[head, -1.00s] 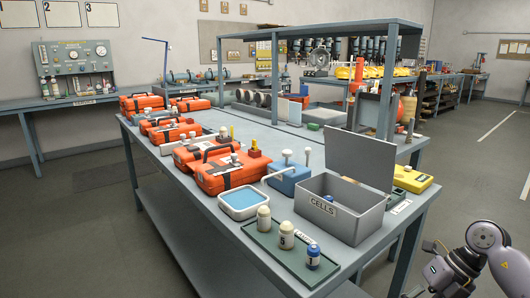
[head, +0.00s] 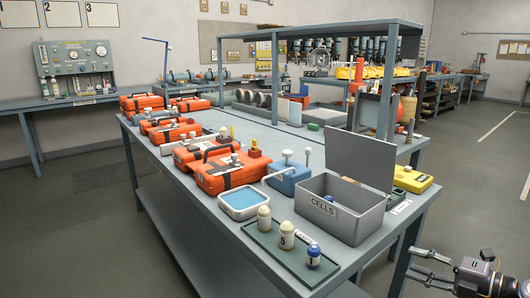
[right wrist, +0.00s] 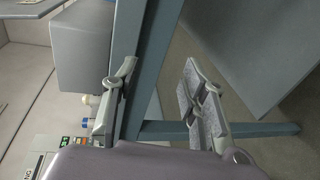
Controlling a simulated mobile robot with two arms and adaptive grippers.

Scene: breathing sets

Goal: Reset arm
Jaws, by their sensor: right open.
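My right gripper (head: 416,265) is at the lower right of the head view, in front of and beside the near right corner of the workbench (head: 362,250). Its fingers point left and are spread, with nothing between them. In the right wrist view the two fingers of the right gripper (right wrist: 158,72) stand apart, with a blue-grey bench leg (right wrist: 143,60) and floor behind them. My left gripper is in neither view.
A grey CELLS box (head: 343,216) with a raised lid stands near the gripper's side of the bench. A green tray (head: 268,252) holds small bottles. Orange cases (head: 235,172) line the bench. Open floor (head: 470,190) lies to the right.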

